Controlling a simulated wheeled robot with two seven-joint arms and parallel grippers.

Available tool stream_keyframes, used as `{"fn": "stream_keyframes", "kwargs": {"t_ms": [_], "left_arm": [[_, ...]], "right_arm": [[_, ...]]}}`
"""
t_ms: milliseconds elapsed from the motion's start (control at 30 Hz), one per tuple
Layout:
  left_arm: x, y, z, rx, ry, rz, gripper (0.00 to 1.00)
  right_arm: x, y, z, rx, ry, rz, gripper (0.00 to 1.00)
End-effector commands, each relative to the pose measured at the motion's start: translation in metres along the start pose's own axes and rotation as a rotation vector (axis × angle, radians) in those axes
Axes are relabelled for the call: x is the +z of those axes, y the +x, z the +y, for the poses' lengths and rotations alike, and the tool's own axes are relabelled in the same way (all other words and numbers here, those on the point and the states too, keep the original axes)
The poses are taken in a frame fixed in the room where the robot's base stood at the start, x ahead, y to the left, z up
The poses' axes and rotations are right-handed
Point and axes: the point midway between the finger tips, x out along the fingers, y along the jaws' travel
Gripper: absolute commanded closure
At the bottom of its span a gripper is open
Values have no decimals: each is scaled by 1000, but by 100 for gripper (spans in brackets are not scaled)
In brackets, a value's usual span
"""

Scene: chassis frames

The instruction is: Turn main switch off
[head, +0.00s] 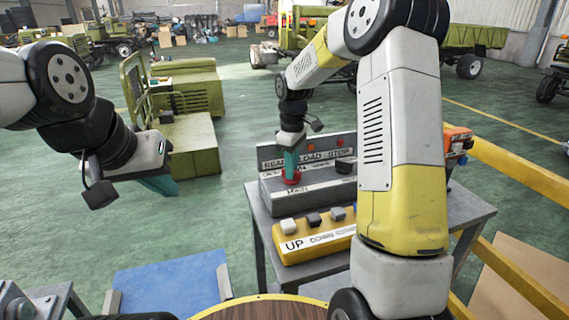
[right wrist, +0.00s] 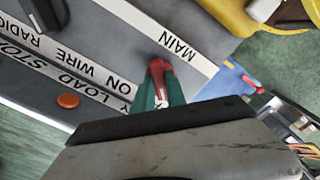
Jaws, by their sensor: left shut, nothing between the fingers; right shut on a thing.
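The main switch (right wrist: 157,70) is a red knob on the grey control panel (head: 318,196), beside a white label reading MAIN (right wrist: 178,42). In the head view the red switch (head: 291,177) shows just under my right gripper (head: 291,170). In the right wrist view the green fingers of my right gripper (right wrist: 158,92) are closed around the red knob, hiding part of it. My left gripper (head: 160,184) is shut and empty, hanging in the air at the left, well away from the panel.
A yellow box with several buttons (head: 313,246) marked UP stands in front of the panel on a grey table (head: 470,212). An orange device (head: 457,140) is at the table's right. Yellow rails (head: 520,172) run at the right. Green floor (head: 230,140) is open at the left.

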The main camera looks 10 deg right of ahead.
Motion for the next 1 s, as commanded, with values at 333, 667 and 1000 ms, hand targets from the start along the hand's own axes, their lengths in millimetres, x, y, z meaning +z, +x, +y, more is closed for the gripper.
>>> {"fn": "stream_keyframes", "kwargs": {"t_ms": [333, 667, 1000], "left_arm": [[0, 0, 0, 0, 0, 0, 100], [0, 0, 0, 0, 0, 0, 100], [0, 0, 0, 0, 0, 0, 100]], "right_arm": [[0, 0, 0, 1, 0, 0, 62], [-1, -24, 1, 4, 1, 2, 62], [0, -73, 0, 2, -1, 1, 62]]}}
